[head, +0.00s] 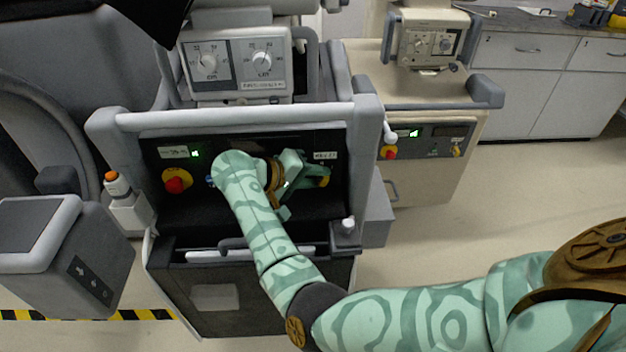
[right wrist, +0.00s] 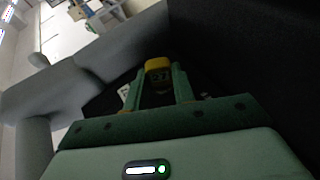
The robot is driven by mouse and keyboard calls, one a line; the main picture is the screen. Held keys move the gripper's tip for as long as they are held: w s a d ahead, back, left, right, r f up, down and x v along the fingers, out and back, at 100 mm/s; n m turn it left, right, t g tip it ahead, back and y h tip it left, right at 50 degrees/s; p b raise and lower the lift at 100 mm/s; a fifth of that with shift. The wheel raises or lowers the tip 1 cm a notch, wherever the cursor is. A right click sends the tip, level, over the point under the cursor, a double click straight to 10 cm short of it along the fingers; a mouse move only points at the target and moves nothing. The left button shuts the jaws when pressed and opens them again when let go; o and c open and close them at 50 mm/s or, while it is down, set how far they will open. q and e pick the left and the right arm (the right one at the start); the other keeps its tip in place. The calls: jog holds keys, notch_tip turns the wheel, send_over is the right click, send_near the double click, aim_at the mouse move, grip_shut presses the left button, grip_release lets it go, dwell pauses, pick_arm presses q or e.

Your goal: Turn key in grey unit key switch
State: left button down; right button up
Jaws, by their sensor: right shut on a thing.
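The grey unit (head: 237,117) stands in front of me, with a dark recessed front panel. Its key switch (head: 324,181) shows as a yellow piece at the right of that panel, partly behind my gripper. My right gripper (head: 312,177) reaches into the recess and is shut at the key switch. In the right wrist view, the two green fingers (right wrist: 168,84) stand on either side of the yellow switch (right wrist: 158,65). The key between the fingers is mostly hidden, and I cannot tell its angle. My left gripper is not in view.
A red knob on yellow (head: 175,182) and a lit green display (head: 195,153) sit left on the panel. A pale handle bar (head: 235,117) crosses above the recess. A beige cart (head: 434,170) with its own yellow switch (head: 456,151) stands behind right. Floor at right is clear.

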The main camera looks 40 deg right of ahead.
jog(key=shift+f, duration=0.25)
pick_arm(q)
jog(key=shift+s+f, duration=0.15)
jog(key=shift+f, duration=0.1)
pick_arm(e)
jog(key=shift+r, duration=0.15)
